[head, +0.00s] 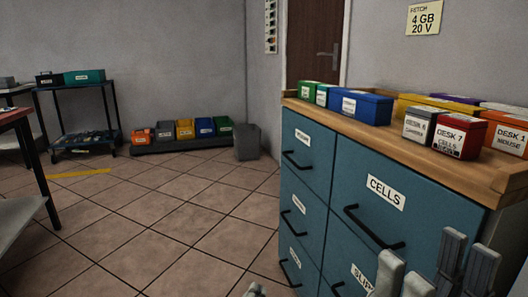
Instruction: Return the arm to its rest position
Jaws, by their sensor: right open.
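My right gripper (434,266) is at the bottom right of the head view, in front of the blue drawer cabinet (318,165). Its grey fingers point up and stand apart, with nothing between them. The rest of my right arm is out of the picture. A small grey tip, probably of my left gripper (255,291), just shows at the bottom edge. Its jaws cannot be made out.
Labelled boxes, among them a blue one (361,105), stand on the cabinet's wooden top. The cabinet drawers look shut, with black handles jutting out. Coloured bins (186,129) sit low by the back wall. A trolley (84,115) stands left. The tiled floor is mostly clear.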

